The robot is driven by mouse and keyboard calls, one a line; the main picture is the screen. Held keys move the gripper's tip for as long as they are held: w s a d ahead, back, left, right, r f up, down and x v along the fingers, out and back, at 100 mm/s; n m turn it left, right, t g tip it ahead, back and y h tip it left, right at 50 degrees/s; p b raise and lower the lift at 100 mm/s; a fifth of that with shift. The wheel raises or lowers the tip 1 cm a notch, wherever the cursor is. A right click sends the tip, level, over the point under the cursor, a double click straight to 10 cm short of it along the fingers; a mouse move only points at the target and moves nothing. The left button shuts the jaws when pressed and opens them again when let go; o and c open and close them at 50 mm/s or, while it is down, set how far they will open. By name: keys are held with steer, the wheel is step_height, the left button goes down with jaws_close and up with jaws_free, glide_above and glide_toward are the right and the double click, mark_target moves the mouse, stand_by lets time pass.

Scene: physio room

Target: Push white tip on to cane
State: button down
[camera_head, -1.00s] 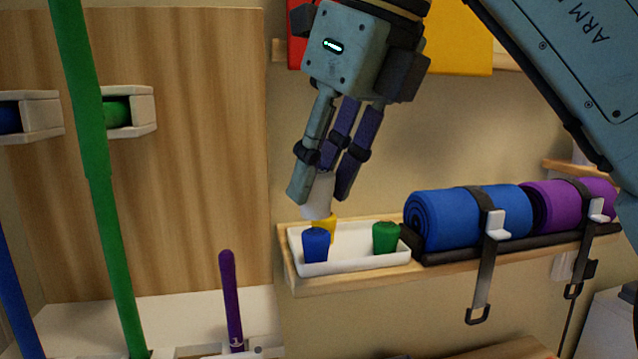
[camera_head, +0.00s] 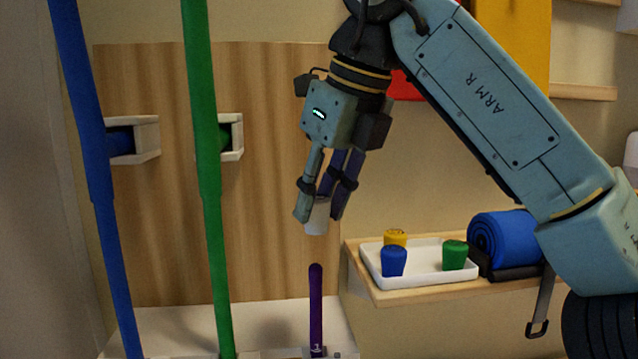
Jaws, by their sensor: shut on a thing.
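My gripper (camera_head: 319,207) is shut on the white tip (camera_head: 317,219), which points down from between the fingers. Its upper part is hidden by the fingers. Below it a short purple cane (camera_head: 316,305) stands upright in a white base with a "1" mark at its foot. The tip appears above the top of the cane, with a clear gap between them in the picture. A green cane (camera_head: 208,200) and a blue cane (camera_head: 88,180) stand further left, rising out of the top of the view.
A white tray (camera_head: 433,277) on a wooden shelf (camera_head: 400,294) holds yellow (camera_head: 396,237), blue (camera_head: 393,261) and green (camera_head: 455,254) tips. A rolled blue mat (camera_head: 506,238) lies right of it. White brackets (camera_head: 146,143) stick out from the wooden board (camera_head: 265,120).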

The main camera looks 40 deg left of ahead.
mark_target(315, 265)
steer(key=shift+f+b, duration=0.65)
steer(key=shift+f, duration=1.35)
steer(key=shift+f+p, duration=0.2)
steer(key=shift+p, duration=0.5)
stand_by(0.4)
steer(key=shift+f+b, duration=1.1)
steer(key=shift+f, duration=0.65)
stand_by(0.3)
steer(key=c, duration=1.2)
jaws_free()
steer(key=shift+o, duration=0.2)
steer(key=o, duration=0.5)
